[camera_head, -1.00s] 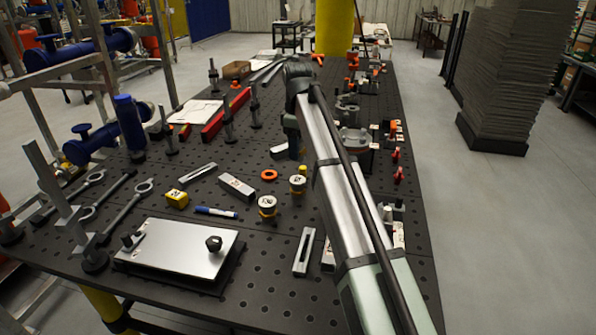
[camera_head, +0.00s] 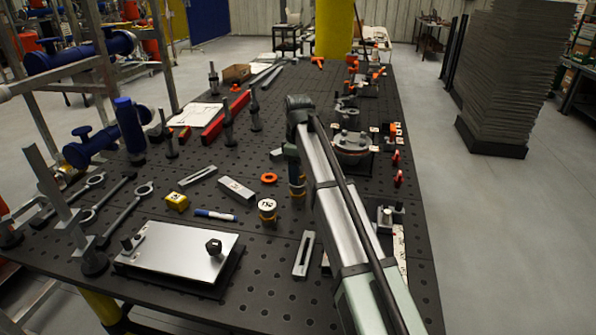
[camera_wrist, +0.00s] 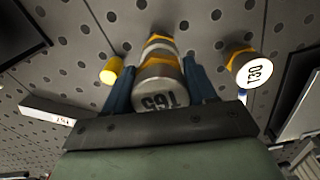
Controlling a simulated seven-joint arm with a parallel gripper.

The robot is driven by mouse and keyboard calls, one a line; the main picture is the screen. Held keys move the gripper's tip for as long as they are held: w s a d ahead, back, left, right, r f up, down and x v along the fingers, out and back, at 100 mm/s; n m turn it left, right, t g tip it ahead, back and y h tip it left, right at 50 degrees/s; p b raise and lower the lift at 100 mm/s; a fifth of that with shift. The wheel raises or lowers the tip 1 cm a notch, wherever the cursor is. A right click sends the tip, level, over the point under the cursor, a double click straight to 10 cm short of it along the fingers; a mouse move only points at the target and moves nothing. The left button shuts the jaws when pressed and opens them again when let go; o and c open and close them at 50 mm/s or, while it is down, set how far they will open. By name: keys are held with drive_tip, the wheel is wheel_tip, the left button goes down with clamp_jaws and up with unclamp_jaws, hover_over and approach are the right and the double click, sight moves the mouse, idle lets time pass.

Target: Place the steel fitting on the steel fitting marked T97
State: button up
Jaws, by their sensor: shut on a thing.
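My gripper (camera_wrist: 160,88) is shut on a steel fitting (camera_wrist: 158,78), a short metal cylinder with a yellow band and a dark label on its near end.
A steel plate (camera_head: 180,247) lies at the front left.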

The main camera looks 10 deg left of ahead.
drive_tip(key=o, duration=1.1)
drive_tip(key=shift+f, duration=0.1)
drive_tip(key=shift+o, duration=0.2)
wheel_tip(320, 180, up, 12)
drive_tip(key=shift+r, duration=0.2)
